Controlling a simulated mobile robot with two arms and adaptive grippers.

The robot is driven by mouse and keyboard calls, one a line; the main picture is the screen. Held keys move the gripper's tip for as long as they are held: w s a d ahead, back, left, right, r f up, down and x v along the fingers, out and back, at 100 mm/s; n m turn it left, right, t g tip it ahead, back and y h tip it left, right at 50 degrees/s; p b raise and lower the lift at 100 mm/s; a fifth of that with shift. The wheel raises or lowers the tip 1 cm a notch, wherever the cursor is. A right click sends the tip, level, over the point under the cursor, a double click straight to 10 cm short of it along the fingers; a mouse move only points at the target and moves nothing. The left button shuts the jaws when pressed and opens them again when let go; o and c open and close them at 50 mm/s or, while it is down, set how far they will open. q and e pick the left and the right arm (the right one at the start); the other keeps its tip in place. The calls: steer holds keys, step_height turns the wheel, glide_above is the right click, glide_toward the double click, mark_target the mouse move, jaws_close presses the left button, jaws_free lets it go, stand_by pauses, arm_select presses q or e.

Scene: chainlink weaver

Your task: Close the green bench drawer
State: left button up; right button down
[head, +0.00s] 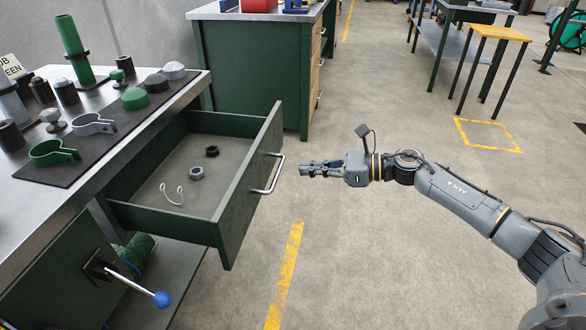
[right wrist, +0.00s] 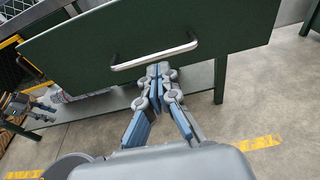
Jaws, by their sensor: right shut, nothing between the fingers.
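The green bench drawer (head: 240,200) is pulled well out of the workbench (head: 60,210) on the left. Its front carries a metal bar handle (head: 268,174). The drawer front (right wrist: 120,45) and its handle (right wrist: 155,54) also show in the right wrist view. Inside the drawer lie a dark nut, a grey nut (head: 196,173) and a white wire hook (head: 172,194). My right gripper (head: 303,169) is shut and empty, to the right of the handle with a small gap in the head view. In the wrist view its fingertips (right wrist: 158,70) appear just below the handle.
Pipe fittings and clamps lie on a dark mat (head: 100,135) on the bench top. A lever with a blue knob (head: 161,299) sticks out below the drawer. A second green bench (head: 255,70) stands behind. The floor to the right is mostly free, with a yellow stool (head: 497,33) farther back.

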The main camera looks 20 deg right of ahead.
steer(key=shift+x, duration=2.25)
steer(key=shift+a, duration=0.1)
